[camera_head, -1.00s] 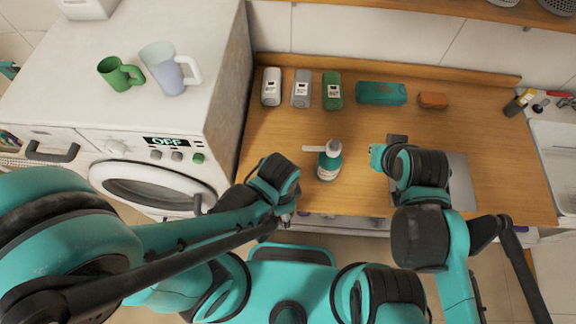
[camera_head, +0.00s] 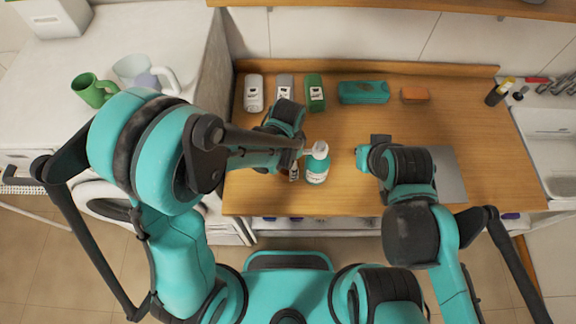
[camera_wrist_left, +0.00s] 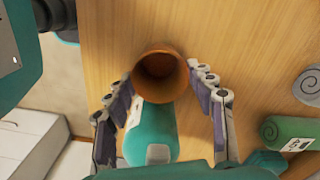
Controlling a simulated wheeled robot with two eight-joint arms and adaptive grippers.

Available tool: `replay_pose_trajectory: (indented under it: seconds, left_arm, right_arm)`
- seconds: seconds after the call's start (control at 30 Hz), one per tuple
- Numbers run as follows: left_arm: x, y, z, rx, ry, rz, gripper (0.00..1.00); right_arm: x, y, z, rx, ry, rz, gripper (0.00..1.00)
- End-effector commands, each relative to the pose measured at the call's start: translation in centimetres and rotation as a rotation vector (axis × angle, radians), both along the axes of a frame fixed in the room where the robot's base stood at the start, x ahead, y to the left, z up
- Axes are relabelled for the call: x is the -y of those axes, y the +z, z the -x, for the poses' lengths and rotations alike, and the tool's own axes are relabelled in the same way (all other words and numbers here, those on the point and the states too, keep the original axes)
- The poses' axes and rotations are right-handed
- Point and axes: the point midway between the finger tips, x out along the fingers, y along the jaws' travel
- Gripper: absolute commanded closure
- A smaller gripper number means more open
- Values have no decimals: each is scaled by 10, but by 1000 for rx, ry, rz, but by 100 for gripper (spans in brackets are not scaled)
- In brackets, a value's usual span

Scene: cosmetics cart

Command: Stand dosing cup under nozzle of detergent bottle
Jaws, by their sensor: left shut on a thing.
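A grey plate (camera_head: 450,175) lies under my right arm. Mugs (camera_head: 94,90) stand on the washing machine at left.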

Motion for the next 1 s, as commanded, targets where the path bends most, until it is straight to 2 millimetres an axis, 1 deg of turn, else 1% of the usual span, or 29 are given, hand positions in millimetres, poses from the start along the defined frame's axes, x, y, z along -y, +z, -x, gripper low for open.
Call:
replay_pose_trajectory:
  seconds: [0.03, 0.1, 0.33, 0.47, 0.5, 0.57, 0.6, 0.87, 1.0]
  left_arm:
    - [0, -7, 0, 0, 0, 0, 68]
    - [0, -10, 0, 0, 0, 0, 68]
    - [0, -10, 0, 0, 0, 0, 68]
    - [0, -14, 1, 0, 0, 0, 68]
    - [0, -14, 1, 0, 0, 0, 43]
    - [0, -13, 1, 0, 0, 0, 27]
    - [0, -13, 1, 0, 0, 0, 24]
    - [0, -12, 1, 0, 0, 0, 24]
    - [0, -5, 1, 0, 0, 0, 24]
  right_arm:
    - [0, -3, 0, 0, 0, 0, 100]
    - [0, -3, 0, 0, 0, 0, 100]
    - [0, -2, 0, 0, 0, 0, 100]
    - [0, -7, 0, 0, 0, 0, 100]
    - [0, -7, 0, 0, 0, 0, 100]
    - [0, -6, 0, 0, 0, 0, 100]
    - [0, -6, 0, 0, 0, 0, 100]
    - [0, -5, 0, 0, 0, 0, 100]
    - [0, 0, 0, 0, 0, 0, 100]
